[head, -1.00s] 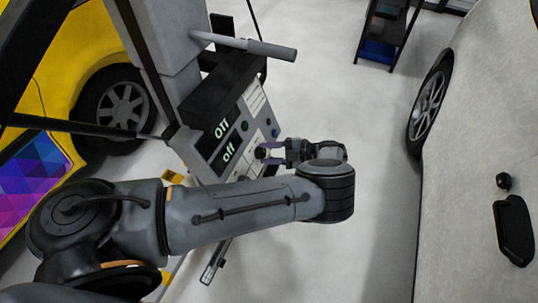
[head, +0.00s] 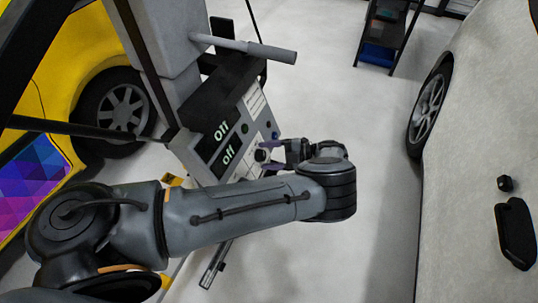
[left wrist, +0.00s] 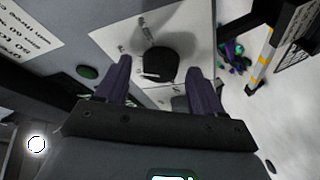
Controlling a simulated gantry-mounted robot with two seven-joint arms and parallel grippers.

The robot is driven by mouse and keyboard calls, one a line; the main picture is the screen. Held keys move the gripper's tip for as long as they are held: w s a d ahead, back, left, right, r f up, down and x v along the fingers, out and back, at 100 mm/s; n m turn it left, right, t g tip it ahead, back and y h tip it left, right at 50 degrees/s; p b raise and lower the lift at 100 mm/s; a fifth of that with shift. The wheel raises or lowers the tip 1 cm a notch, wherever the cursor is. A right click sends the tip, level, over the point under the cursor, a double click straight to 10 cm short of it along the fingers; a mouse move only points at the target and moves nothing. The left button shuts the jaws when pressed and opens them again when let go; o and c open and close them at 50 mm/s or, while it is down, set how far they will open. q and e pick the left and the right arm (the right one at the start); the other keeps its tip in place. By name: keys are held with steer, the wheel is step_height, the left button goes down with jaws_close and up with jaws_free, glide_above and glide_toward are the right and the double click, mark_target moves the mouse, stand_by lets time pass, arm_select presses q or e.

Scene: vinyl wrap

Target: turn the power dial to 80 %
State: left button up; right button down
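The power dial is a round black knob with a white pointer line, on the pale control panel. It shows in the left wrist view (left wrist: 158,64) and in the head view (head: 261,155). My left gripper (left wrist: 159,76) is open, with one purple-grey finger on each side of the dial in the wrist view. I cannot tell whether the fingers touch it. In the head view the left gripper (head: 278,150) is right beside the panel. Two green displays, upper (head: 221,131) and lower (head: 228,153), both read "off". My right gripper is not in view.
A green button (left wrist: 87,72) sits left of the dial in the wrist view. A grey handle bar (head: 265,50) sticks out above the panel. A yellow car (head: 60,90) stands at left, a pale car (head: 485,130) at right.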

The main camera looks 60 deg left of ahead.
arm_select(q)
steer(key=shift+w+d, duration=0.3)
steer(key=shift+w, duration=0.2)
steer(key=b+v, duration=0.1)
steer(key=v, duration=0.8)
steer(key=shift+w+d+r, duration=0.15)
steer(key=shift+w+d, duration=0.1)
steer(key=shift+r, duration=0.1)
